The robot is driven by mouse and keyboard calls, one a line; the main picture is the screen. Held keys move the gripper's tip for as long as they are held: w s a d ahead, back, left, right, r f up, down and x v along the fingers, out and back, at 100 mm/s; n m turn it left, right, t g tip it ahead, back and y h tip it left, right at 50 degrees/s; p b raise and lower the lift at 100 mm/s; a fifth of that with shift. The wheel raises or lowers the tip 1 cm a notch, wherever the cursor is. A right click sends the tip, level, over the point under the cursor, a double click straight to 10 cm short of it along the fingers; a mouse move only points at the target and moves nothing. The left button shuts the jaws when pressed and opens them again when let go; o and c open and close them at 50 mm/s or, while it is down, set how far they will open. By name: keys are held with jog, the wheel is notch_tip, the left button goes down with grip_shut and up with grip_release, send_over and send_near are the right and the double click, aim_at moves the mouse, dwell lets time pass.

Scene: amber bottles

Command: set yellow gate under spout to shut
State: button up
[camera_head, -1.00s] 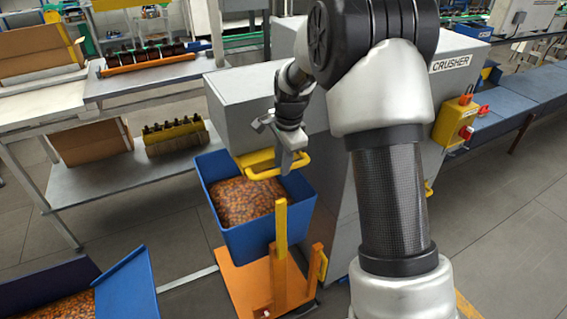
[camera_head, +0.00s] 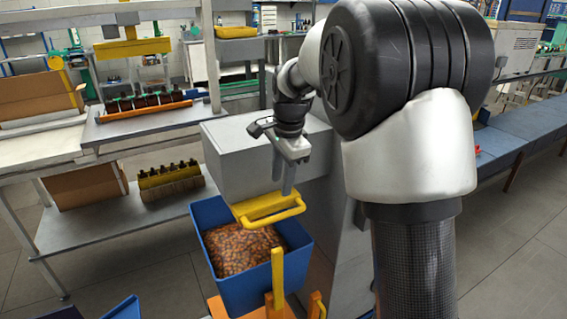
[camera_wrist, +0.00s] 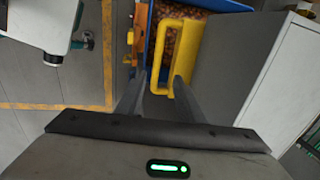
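The yellow gate (camera_head: 262,204) sits under the spout on the grey crusher housing (camera_head: 240,158). Its looped handle (camera_head: 277,218) sticks out over the blue bin. I cannot tell how far the gate is open. My gripper (camera_head: 284,188) points down just above the gate, in front of the housing. In the wrist view my gripper (camera_wrist: 160,78) has its fingers apart, with part of the yellow handle (camera_wrist: 158,60) showing between and beyond them. The fingers do not close on it.
The blue bin (camera_head: 232,292), filled with brown-orange pieces (camera_head: 240,250), stands below the gate. An orange cart with a yellow post (camera_head: 277,275) is in front of it.

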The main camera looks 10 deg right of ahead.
jog(key=shift+s+d+r, duration=0.1)
jog(key=shift+s+r, duration=0.05)
jog(key=shift+r, duration=0.7)
jog(key=shift+s+r, duration=0.2)
jog(key=shift+r, duration=0.7)
jog(key=shift+s+d+r, duration=0.1)
jog(key=shift+s+r, duration=0.05)
jog(key=shift+r, duration=0.7)
jog(key=s+d+r+n+t+p, duration=0.1)
jog(key=s+r+n, duration=0.3)
jog(key=s, duration=0.4)
jog(key=s+d+r+n+t+p, duration=0.1)
jog(key=s+r+n, duration=0.2)
jog(key=s, duration=0.4)
jog(key=s+f+n+t, duration=0.1)
jog(key=s+f+n, duration=0.1)
jog(key=s+n, duration=0.5)
jog(key=s, duration=0.6)
jog(key=shift+s+d+f+t+h+p, duration=0.3)
jog(key=shift+d+f+p, duration=0.05)
jog(key=shift+d, duration=0.05)
